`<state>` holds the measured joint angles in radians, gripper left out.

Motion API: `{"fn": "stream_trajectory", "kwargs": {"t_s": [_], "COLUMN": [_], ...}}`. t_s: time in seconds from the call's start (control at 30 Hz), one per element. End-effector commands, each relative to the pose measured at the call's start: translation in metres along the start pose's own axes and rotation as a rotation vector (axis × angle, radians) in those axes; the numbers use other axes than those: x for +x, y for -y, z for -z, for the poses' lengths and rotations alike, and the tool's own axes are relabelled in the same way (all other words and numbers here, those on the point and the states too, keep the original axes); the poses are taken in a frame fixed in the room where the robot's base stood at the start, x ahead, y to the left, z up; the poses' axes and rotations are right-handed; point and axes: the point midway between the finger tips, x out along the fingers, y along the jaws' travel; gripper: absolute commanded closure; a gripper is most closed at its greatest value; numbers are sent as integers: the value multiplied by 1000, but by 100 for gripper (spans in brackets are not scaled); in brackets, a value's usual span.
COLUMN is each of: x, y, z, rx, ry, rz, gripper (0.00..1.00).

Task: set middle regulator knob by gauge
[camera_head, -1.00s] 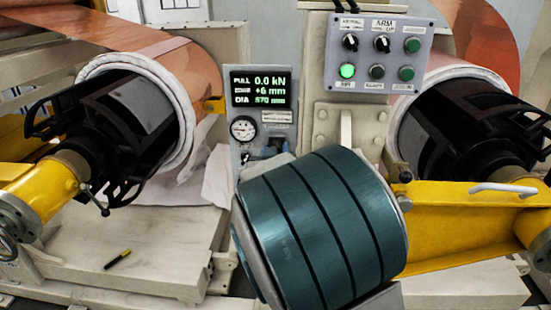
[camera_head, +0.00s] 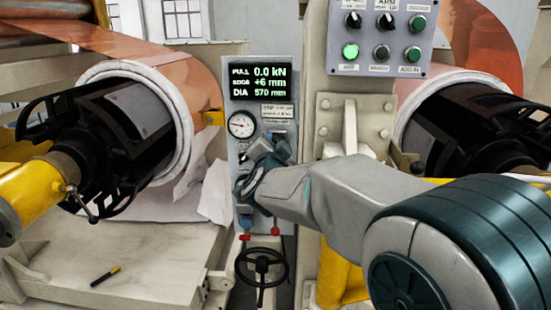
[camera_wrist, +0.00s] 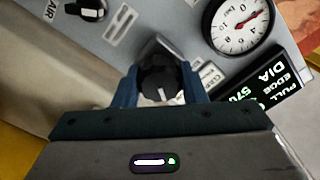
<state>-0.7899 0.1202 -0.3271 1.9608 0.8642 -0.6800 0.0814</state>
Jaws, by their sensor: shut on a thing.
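The black regulator knob (camera_wrist: 161,70) with a white pointer mark sits between the blue fingers of my gripper (camera_wrist: 160,88) in the wrist view. My gripper is shut on it. In the head view my gripper (camera_head: 258,172) is at the grey panel (camera_head: 241,160), just below the gauge, and mostly hides the knob. The round white gauge (camera_head: 242,125) shows in the head view, its reading too small to tell. In the wrist view the gauge (camera_wrist: 238,22) has a red needle pointing to the upper right, with the picture turned.
A display (camera_head: 261,82) above the gauge reads 0.0 kN, +6 mm, 570 mm. Another black knob (camera_wrist: 92,9), near an AIR label, shows in the wrist view. A black handwheel (camera_head: 262,266) is below the panel. A button box (camera_head: 381,38) is at upper right. Copper rolls flank the panel.

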Motion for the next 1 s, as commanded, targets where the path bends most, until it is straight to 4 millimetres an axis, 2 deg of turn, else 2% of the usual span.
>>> {"fn": "stream_trajectory", "kwargs": {"t_s": [0.03, 1.0], "x": [0, 0], "y": [-4, -3], "z": [-3, -2], "rx": [48, 967], "ry": [-2, -1], "rz": [0, 1], "gripper": [85, 85]}}
